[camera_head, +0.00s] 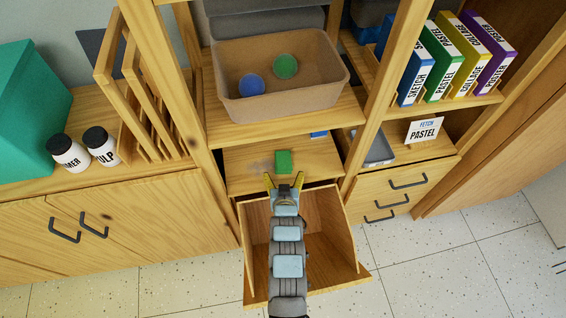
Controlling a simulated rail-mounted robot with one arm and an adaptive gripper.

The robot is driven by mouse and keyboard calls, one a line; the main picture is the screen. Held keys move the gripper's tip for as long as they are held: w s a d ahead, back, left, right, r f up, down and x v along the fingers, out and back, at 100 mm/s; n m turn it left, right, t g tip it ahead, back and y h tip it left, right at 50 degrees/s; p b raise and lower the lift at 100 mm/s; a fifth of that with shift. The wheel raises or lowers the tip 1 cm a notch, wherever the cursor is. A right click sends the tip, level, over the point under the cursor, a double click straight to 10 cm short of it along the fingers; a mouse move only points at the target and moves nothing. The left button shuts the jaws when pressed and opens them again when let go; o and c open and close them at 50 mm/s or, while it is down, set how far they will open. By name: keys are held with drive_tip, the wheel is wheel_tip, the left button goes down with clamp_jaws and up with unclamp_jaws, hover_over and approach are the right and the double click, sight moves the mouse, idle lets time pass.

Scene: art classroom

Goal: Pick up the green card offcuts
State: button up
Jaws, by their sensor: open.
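The green card offcuts (283,161) show as a small green block on the wooden shelf (240,168) below the bin. My gripper (284,178) is open, with its yellow-tipped fingers spread just in front of the green block. A small gap seems to lie between the fingertips and the block; the exact height difference I cannot tell. My arm reaches in from the bottom of the picture, over an open wooden drawer (328,232). No other block lies between the fingers.
A brown bin (290,108) with a blue ball (251,86) and a green ball (285,66) stands on the shelf above. A blue item (319,134) lies behind right. Wooden posts flank the opening. A grey tray (378,148) and "PASTEL" sign (424,131) are at right.

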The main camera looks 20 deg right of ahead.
sight(283, 167)
drive_tip(key=shift+b+x, duration=1.1)
drive_tip(key=shift+x, duration=0.9)
drive_tip(key=shift+w+d+f, duration=0.15)
drive_tip(key=shift+w+d, duration=0.15)
drive_tip(key=shift+w, duration=0.3)
drive_tip(key=c, duration=1.1)
